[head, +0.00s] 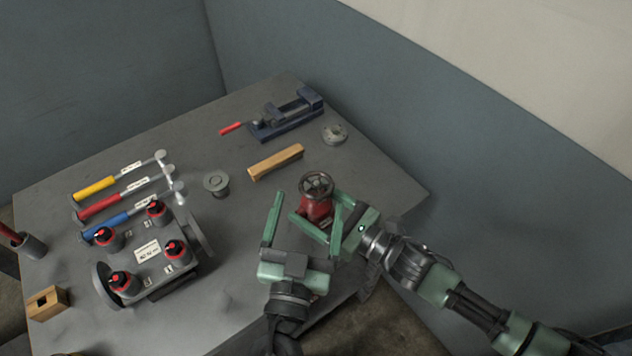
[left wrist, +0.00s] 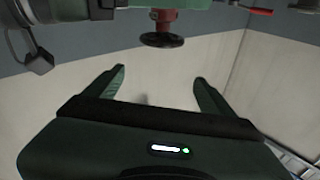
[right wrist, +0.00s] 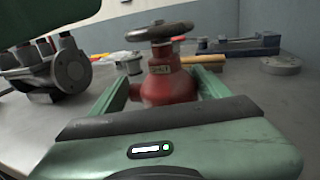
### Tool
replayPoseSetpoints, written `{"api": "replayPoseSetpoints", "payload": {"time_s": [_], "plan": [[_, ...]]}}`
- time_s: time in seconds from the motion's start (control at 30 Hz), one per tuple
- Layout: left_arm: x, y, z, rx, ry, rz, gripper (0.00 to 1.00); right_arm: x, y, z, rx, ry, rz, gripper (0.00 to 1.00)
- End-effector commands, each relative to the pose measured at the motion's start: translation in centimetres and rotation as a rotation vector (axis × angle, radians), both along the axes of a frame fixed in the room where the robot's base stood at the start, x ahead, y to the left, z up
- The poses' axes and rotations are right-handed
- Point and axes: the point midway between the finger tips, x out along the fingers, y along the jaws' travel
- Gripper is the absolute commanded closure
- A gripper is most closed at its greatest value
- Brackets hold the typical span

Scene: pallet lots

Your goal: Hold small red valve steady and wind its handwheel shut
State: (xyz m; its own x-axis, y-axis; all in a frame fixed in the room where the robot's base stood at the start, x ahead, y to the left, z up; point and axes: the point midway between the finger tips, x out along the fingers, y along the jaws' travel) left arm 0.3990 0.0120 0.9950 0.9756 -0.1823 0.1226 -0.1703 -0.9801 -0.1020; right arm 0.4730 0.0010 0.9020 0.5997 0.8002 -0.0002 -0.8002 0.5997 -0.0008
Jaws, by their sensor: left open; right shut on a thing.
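The small red valve (head: 317,207) stands upright near the table's right front edge, its dark handwheel (head: 317,184) on top. My right gripper (head: 313,208) comes in from the right and is shut on the valve body. In the right wrist view the red body (right wrist: 167,82) sits between its fingers, with the handwheel (right wrist: 160,31) clear above them. My left gripper (head: 306,212) is open and empty on the near side of the valve. In the left wrist view the handwheel (left wrist: 162,40) appears upside down, beyond the open fingertips (left wrist: 160,80) and apart from them.
A wooden block (head: 276,162), a grey flanged part (head: 216,183), a blue vise (head: 287,115) and a round flange (head: 334,134) lie behind the valve. Several hammers (head: 101,205) and a manifold with red-and-black caps (head: 150,262) are at the left. Walls stand behind the table.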

Motion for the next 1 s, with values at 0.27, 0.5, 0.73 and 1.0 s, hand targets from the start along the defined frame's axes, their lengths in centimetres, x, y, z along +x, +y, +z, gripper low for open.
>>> {"api": "replayPoseSetpoints", "payload": {"time_s": [0.27,0.5,0.73,1.0], "plan": [[-3.5,1.3,-2.6,-0.072,0.135,-0.056,0.16,-0.1,0.1,0.0,0.001,-0.001,0.002,0.96],[-1.1,0.8,-2.6,-0.079,0.138,-0.058,0.16,-0.1,0.1,0.0,0.002,-0.001,0.003,0.96],[3.6,-0.4,-2.5,-0.077,0.137,-0.059,0.16,-0.1,0.1,0.0,0.002,-0.001,0.003,0.96],[7.2,-1.3,-2.7,-0.075,0.141,-0.059,0.16,-0.1,0.1,0.0,0.001,-0.001,0.002,0.96]]}}
